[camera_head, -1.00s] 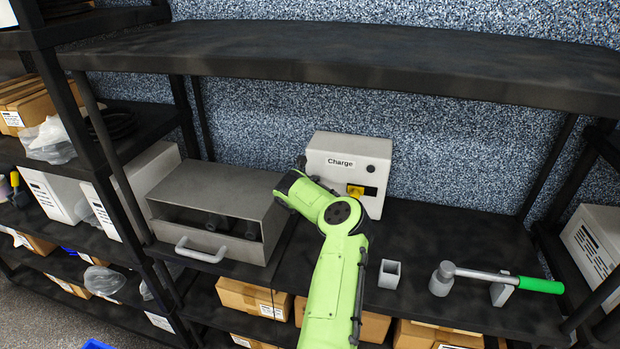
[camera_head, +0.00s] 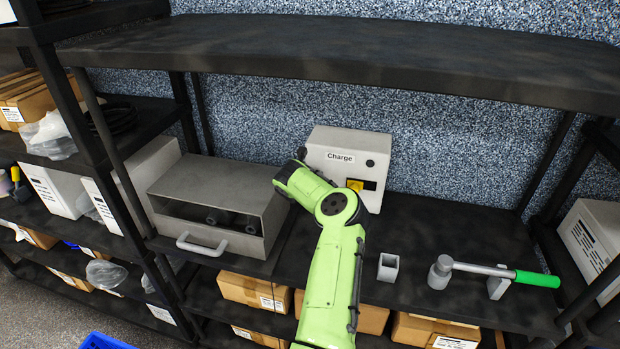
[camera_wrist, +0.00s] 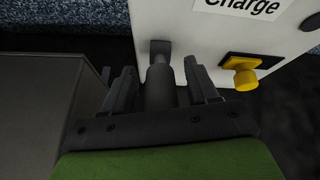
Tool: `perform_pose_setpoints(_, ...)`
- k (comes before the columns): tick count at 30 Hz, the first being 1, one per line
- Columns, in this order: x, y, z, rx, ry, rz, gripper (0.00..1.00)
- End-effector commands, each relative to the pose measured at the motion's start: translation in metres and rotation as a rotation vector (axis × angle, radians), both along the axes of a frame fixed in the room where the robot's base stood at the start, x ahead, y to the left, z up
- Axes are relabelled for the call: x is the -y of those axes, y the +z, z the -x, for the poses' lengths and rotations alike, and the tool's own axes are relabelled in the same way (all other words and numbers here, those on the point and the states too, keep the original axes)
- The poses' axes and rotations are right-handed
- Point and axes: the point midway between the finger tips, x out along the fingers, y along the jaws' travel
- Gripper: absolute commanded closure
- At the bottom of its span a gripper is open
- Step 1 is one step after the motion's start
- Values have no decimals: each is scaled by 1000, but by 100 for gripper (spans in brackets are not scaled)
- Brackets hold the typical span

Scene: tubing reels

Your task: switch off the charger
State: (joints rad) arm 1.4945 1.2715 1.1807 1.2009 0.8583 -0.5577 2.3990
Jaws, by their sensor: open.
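The charger is a pale grey box (camera_head: 349,148) marked "Charge", standing at the back of the shelf against the wall. Its front carries a yellow knob (camera_head: 355,184) on a black plate, which also shows at the right of the wrist view (camera_wrist: 243,75), and a round dark button (camera_head: 370,163). A dark cylindrical part (camera_wrist: 161,84) with a squarish end stands at the box's left side. My gripper (camera_wrist: 160,72) is open, its fingers on either side of this dark part; contact cannot be told. The yellow knob is right of the fingers. In the head view my wrist hides the box's lower left.
A grey metal case (camera_head: 215,190) with a handle (camera_head: 201,244) stands close on the left. A small square cup (camera_head: 388,267) and a green-handled tool on a stand (camera_head: 500,273) sit to the right. The upper shelf (camera_head: 350,52) overhangs. Shelf space right of the charger is clear.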

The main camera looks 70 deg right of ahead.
Motion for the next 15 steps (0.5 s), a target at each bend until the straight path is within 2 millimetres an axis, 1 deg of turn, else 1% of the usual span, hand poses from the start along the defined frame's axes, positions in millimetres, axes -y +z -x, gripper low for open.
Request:
perform_pose_setpoints(5,-5,2,0,-1,2,-2,42)
perform_pose_setpoints(8,-19,10,3,-3,4,0,42)
perform_pose_setpoints(15,-75,40,10,-6,8,6,42)
